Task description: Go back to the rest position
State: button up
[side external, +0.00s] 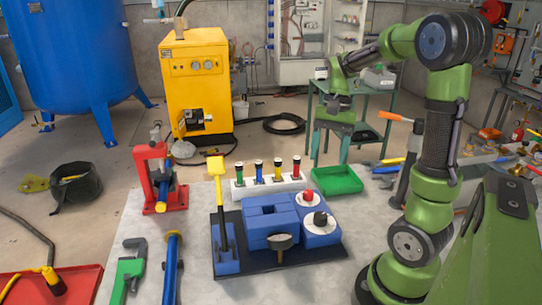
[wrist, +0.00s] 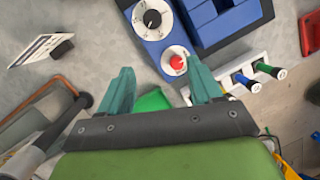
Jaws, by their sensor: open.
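My gripper (side external: 331,160) hangs above the bench, fingers pointing down and spread apart, behind the green tray in the side view. In the wrist view, my gripper (wrist: 160,66) shows two teal fingers wide apart with nothing held between them. The green tray (side external: 337,181) lies on the bench; part of it shows between the fingers in the wrist view (wrist: 153,100). The blue block fixture (side external: 272,222) sits on a dark base plate, with a panel (wrist: 151,22) carrying a black knob and a red button.
A white rack (side external: 268,187) holds several coloured-topped pieces left of the tray. A red press (side external: 160,180), green clamp (side external: 128,272) and blue tube (side external: 171,270) stand or lie at the left. A yellow compressor (side external: 197,85) and blue tank (side external: 75,55) stand behind on the floor.

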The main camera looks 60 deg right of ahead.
jog(key=a+r+n+t, duration=0.2)
jog(key=a+n+t, duration=0.1)
jog(key=a, duration=0.7)
jog(key=s+a+r+n+t+h, duration=0.1)
jog(key=a+r+n+t, duration=0.2)
jog(key=a+n, duration=0.3)
jog(key=a+t, duration=0.1)
jog(key=a, duration=0.3)
